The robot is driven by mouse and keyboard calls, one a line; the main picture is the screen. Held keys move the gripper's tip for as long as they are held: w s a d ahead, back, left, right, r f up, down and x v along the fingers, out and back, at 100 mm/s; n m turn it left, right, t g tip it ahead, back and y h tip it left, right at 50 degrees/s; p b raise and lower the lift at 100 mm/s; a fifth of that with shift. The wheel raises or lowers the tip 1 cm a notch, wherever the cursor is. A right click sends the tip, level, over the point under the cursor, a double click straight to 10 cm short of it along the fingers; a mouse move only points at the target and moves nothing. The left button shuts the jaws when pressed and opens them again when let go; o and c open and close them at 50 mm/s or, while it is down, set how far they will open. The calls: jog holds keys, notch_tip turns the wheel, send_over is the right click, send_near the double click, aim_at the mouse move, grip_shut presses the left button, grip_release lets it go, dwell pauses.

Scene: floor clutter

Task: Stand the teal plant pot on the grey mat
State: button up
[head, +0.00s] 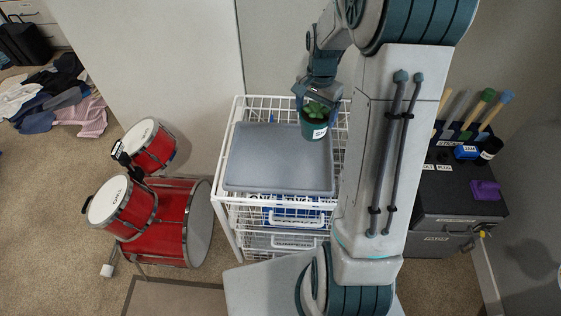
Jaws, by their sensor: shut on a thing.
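The teal plant pot (313,129) holds a green plant and has a white label on its front. My gripper (316,100) is shut on the pot and holds it upright, over or at the right part of the grey mat. The grey mat (270,160) lies on top of a white wire drawer rack. From this one view I cannot tell whether the pot's base touches the mat or hangs above it. Part of the plant is hidden by the gripper.
The white wire rack (227,170) stands against a pale wall. A red drum set (170,215) is at its left. A dark cabinet (450,195) with bottles and a purple item (486,190) is at the right. Clothes (60,100) lie on the carpet far left. Most of the mat is bare.

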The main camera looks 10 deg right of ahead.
jog(key=shift+s+d+r+m+b, duration=0.2)
jog(key=shift+d+m+b, duration=0.1)
jog(key=shift+d+m, duration=0.2)
jog(key=shift+s+d+r+m+b, duration=0.25)
jog(key=shift+d+m, duration=0.15)
jog(key=shift+m, duration=0.4)
jog(key=shift+w+a+f, duration=0.4)
jog(key=shift+a+f, duration=1.35)
jog(key=shift+a, duration=0.1)
jog(key=shift+w+a+f, duration=0.35)
jog(key=shift+a+f, duration=1.4)
jog(key=shift+a, duration=0.1)
jog(key=shift+w+a+f, duration=0.4)
jog(key=shift+a+f, duration=1.35)
jog(key=shift+a, duration=0.1)
jog(key=shift+f, duration=0.25)
jog(key=o, duration=1.2)
jog(key=shift+r, duration=0.15)
